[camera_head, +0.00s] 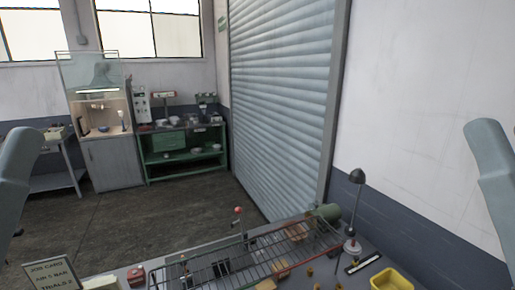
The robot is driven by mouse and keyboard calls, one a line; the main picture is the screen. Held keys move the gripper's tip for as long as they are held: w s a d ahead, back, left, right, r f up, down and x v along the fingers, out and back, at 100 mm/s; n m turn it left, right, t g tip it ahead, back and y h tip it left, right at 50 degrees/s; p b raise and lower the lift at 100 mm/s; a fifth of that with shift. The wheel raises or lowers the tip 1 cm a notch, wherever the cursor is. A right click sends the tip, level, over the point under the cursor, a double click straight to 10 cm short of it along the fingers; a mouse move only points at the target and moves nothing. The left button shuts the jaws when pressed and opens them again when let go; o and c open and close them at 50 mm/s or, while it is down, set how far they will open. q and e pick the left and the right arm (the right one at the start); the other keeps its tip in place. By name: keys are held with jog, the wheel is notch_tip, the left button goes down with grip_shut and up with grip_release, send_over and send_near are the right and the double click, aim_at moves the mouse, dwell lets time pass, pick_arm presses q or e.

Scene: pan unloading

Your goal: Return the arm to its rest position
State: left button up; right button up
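Grey-blue links of my two arms show at the left edge (15,165) and the right edge (492,165) of the head view. Both are raised, clear of the bench. Neither gripper is in the picture, so I cannot see their fingers or whether they hold anything. No pan can be made out.
A bench at the bottom carries a wire rack (225,268), small brown pieces, a yellow bin (391,279), a dark lamp (356,195), a green cylinder (327,213) and a sign card (51,274). A green shelf unit (184,153) stands far behind. The floor between is clear.

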notch_tip(320, 180, up, 17)
jog(key=p, duration=1.7)
jog(key=shift+w, duration=0.45)
jog(key=shift+f, duration=0.15)
